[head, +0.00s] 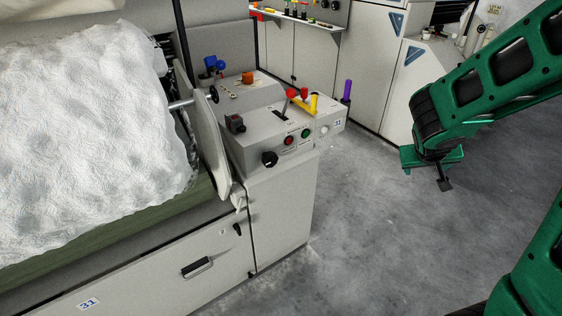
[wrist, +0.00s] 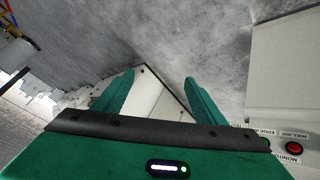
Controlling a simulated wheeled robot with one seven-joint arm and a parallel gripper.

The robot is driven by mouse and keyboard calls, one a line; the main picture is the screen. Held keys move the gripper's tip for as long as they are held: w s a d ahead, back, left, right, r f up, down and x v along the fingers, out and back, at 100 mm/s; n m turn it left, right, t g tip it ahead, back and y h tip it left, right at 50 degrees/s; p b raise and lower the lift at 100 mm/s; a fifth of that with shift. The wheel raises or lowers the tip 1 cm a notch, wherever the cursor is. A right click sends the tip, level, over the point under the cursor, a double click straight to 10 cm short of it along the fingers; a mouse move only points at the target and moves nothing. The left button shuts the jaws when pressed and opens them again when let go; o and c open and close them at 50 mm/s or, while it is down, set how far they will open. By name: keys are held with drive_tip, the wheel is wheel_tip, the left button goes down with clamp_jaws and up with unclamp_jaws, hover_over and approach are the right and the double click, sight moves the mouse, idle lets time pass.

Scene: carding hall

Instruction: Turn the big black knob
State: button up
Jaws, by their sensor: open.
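The big black knob (head: 270,159) sits on the front face of the grey control box (head: 262,130), left of a red and a green button, in the head view. It does not show in the wrist view. My gripper (head: 444,184) hangs over the floor to the right of the box, well apart from the knob. In the wrist view my gripper (wrist: 160,80) has its two green fingers spread with nothing held between them.
A red button (head: 289,140) and a green button (head: 306,133) lie beside the knob. Red-tipped levers and a yellow handle (head: 310,105) stand on top. White fibre (head: 90,130) fills the machine at left. The concrete floor (head: 370,240) right of the cabinet is clear.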

drive_tip(key=w+a+f+n+t+y, duration=0.1)
drive_tip(key=w+a+f+n+t, duration=0.25)
drive_tip(key=w+a, duration=0.65)
drive_tip(key=n+t+y, duration=0.4)
drive_tip(key=n+y, duration=0.5)
drive_tip(key=n, duration=0.1)
approach(272, 161)
drive_tip(key=shift+m, duration=0.25)
drive_tip(key=x, duration=1.1)
drive_tip(key=c, duration=1)
